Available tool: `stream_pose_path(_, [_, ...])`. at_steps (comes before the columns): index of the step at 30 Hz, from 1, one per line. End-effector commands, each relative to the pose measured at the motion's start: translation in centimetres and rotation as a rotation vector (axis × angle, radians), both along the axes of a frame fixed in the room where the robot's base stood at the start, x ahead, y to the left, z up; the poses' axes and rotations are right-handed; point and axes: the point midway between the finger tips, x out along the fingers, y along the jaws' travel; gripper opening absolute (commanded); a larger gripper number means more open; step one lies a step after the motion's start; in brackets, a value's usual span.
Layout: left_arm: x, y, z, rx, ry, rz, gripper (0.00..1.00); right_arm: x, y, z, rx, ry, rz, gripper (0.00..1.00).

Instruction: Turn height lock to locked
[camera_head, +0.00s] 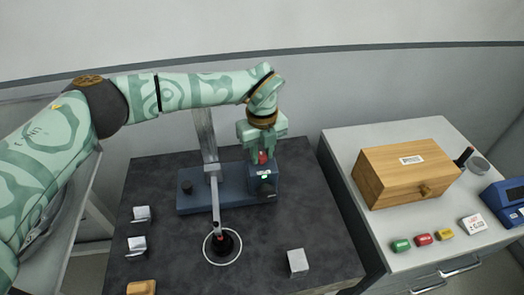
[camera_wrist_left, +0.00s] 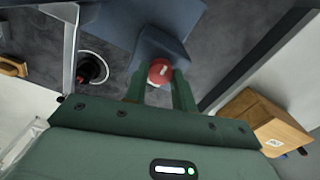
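A red knob with a white mark (camera_wrist_left: 160,72) sits on the blue block of the stand; I take it for the height lock. In the head view only a bit of its red (camera_head: 262,157) shows under my left gripper (camera_head: 262,148). In the left wrist view the two green fingers (camera_wrist_left: 161,88) stand on either side of the knob, close to its edges. Whether they press on it I cannot tell. My right gripper is not in view.
A grey post (camera_head: 213,165) with an angled arm rises from the stand, left of my gripper. A black round piece (camera_head: 222,244) stands in a white ring. A grey cube (camera_head: 298,262) lies front right. A wooden box (camera_head: 400,175) stands on the right-hand cabinet.

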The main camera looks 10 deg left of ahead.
Motion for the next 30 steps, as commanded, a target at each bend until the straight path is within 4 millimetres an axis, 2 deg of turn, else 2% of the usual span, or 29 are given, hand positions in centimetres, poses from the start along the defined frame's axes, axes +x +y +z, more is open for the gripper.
stream_pose_path(2, [0.0, 0.0, 0.0, 0.000, 0.000, 0.000, 0.03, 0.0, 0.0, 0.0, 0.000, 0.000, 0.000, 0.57])
stream_pose_path(14, [0.0, 0.0, 0.1, 0.001, -0.001, -0.057, 0.04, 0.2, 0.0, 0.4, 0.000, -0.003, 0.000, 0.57])
stream_pose_path(20, [0.0, 0.0, 0.2, 0.001, -0.001, -0.183, 0.04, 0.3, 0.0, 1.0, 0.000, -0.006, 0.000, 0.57])
stream_pose_path(30, [0.0, 0.1, 0.2, 0.001, -0.001, -0.496, 0.04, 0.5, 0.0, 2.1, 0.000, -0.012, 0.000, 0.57])
